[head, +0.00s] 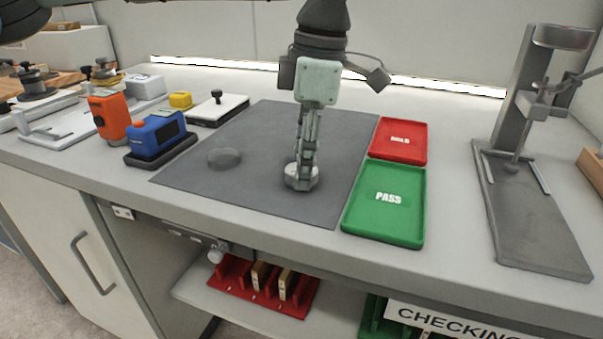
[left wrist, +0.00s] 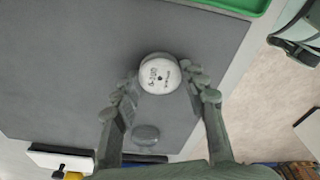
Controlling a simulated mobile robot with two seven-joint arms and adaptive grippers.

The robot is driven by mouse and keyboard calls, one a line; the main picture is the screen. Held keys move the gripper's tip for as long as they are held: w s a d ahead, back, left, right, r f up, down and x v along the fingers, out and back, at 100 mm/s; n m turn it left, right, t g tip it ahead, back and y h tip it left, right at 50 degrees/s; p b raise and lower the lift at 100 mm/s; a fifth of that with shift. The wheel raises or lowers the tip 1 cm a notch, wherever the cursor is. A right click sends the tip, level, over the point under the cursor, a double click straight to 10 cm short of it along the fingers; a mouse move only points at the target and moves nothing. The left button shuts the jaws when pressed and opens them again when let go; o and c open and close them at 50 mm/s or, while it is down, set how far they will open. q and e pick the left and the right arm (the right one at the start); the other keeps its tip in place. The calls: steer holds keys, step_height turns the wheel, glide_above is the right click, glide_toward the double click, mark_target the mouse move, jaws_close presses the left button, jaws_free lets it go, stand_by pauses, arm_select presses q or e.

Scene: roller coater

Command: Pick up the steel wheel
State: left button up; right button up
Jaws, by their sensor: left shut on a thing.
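The steel wheel (head: 300,183), a pale metal disc with dark lettering on its top, is at the right part of the dark grey mat (head: 262,135). My left gripper (head: 302,170) reaches straight down over it and is shut on it. In the left wrist view the wheel (left wrist: 160,75) sits between the fingertips (left wrist: 160,88), one on each side. I cannot tell whether it touches the mat or is just above it. My right gripper is not in view.
A faint grey round piece (head: 224,157) lies left on the mat. A green PASS tray (head: 384,224) and red HOLD tray (head: 398,141) stand right of it, with a gauge stand (head: 535,215) beyond. Blue (head: 157,134) and orange (head: 110,114) devices stand left. The mat's middle is clear.

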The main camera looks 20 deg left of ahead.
arm_select(q)
steer(key=c, duration=0.3)
steer(key=shift+c, duration=0.2)
steer(key=shift+r, duration=0.1)
